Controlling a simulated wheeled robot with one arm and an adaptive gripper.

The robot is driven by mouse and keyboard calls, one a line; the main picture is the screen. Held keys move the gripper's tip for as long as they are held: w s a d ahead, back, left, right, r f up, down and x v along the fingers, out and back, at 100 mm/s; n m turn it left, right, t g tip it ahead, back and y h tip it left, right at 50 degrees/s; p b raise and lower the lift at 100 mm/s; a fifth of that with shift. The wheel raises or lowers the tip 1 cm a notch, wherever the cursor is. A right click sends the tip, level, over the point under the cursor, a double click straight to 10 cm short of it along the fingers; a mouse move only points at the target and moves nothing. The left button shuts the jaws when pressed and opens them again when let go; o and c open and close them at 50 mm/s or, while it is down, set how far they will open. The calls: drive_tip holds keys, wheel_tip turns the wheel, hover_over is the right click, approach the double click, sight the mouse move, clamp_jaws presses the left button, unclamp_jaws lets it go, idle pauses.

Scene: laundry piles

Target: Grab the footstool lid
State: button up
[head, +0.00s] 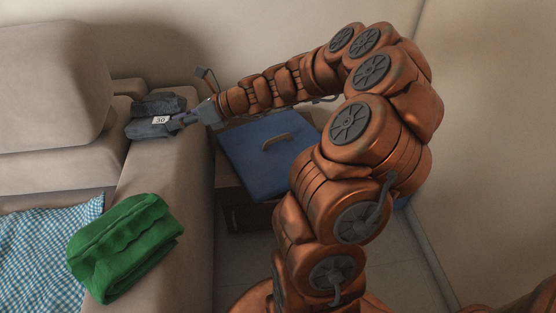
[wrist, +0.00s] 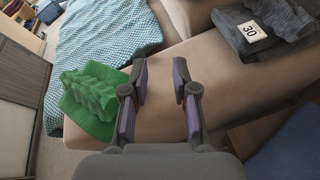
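The footstool lid (head: 256,168) is a flat blue square with a grey-brown handle (head: 288,138) on top. It lies on a dark wooden footstool (head: 243,213) beside the sofa arm, partly hidden behind my arm. In the wrist view a corner of the blue lid (wrist: 292,150) shows at the lower right, without the handle. My gripper (head: 186,119) is over the sofa arm, left of the lid and apart from it. In the wrist view my gripper (wrist: 162,75) has its fingers spread, with only beige upholstery showing between them.
Dark folded clothes (head: 152,130) with a "30" tag lie on the sofa arm close to my gripper. A folded green cloth (head: 125,245) lies nearer on the sofa arm, and a blue-white checked cloth (head: 45,255) on the seat. A wall (head: 480,130) stands at the right.

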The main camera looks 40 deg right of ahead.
drive_tip(key=w+d+f+m+t+h+b, duration=0.3)
drive_tip(key=d+f+m, duration=0.55)
drive_tip(key=d, duration=0.35)
drive_tip(key=m+t+h+b, duration=0.1)
drive_tip(key=m+h+b, duration=0.65)
drive_tip(key=m, duration=0.85)
approach(279, 139)
drive_tip(key=w, duration=0.1)
drive_tip(key=w+a+f, duration=0.1)
drive_tip(key=shift+w+f+p, duration=0.1)
drive_tip(key=shift+w+p, duration=0.25)
drive_tip(key=shift+w, duration=0.05)
drive_tip(key=shift+n, duration=0.25)
drive_tip(key=shift+d+b+x, duration=0.2)
drive_tip(key=shift+b+x, duration=0.35)
drive_tip(key=shift+x, duration=0.55)
drive_tip(key=shift+d+b+x, duration=0.15)
drive_tip(key=shift+b+x, duration=0.35)
drive_tip(key=shift+x, duration=0.6)
drive_tip(key=shift+d+b+x, duration=0.2)
drive_tip(key=shift+b+x, duration=0.35)
drive_tip(key=shift+x, duration=0.55)
drive_tip(key=shift+w+f, duration=0.1)
drive_tip(key=shift+w, duration=0.35)
clamp_jaws()
